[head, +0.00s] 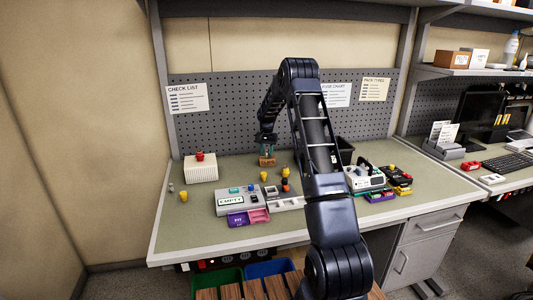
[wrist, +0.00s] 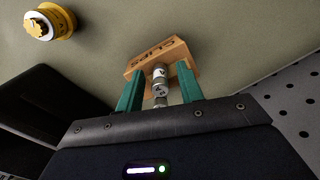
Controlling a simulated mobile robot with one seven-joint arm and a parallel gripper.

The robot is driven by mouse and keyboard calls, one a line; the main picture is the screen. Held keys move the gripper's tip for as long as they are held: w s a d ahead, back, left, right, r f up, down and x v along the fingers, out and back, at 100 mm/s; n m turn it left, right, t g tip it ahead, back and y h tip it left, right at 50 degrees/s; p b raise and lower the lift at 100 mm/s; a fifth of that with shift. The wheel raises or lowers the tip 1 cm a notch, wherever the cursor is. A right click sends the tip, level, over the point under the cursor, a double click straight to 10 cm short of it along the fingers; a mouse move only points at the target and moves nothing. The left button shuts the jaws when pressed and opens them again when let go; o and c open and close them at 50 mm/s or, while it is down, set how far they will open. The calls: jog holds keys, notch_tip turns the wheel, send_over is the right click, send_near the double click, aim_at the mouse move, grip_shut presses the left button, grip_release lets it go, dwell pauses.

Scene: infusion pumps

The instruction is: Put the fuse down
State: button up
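My gripper (wrist: 160,83) points down at the back of the workbench, with its two teal fingers apart. In the wrist view a small grey-and-white cylindrical fuse (wrist: 160,80) is between the fingers, with a visible gap on each side. I cannot tell whether the fuse touches the block. In the head view my gripper (head: 267,144) is directly over the wooden block (head: 267,161); the fuse is too small to make out there.
A grey device reading EMPTY (head: 236,201) stands at the front, with purple and pink trays (head: 248,217) before it. Yellow knobs (head: 183,196) and a white box with a red button (head: 201,170) are left. A white device (head: 364,178) is right. The pegboard (head: 230,115) is close behind.

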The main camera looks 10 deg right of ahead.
notch_tip(320, 180, up, 12)
jog(key=s+a+r+n+t, duration=0.1)
jog(key=s+r, duration=0.8)
jog(key=s, duration=0.5)
jog(key=s+a+r+n+t, duration=0.1)
jog(key=s+r+n, duration=0.1)
jog(key=s+r, duration=0.95)
jog(key=s+f+n+t, duration=0.1)
jog(key=s+f, duration=0.2)
jog(key=s, duration=1.3)
jog(key=s+f+n+t, duration=0.1)
jog(key=s+f, duration=0.2)
jog(key=s, duration=1.4)
jog(key=shift+a+f+t, duration=0.3)
jog(key=shift+a, duration=0.05)
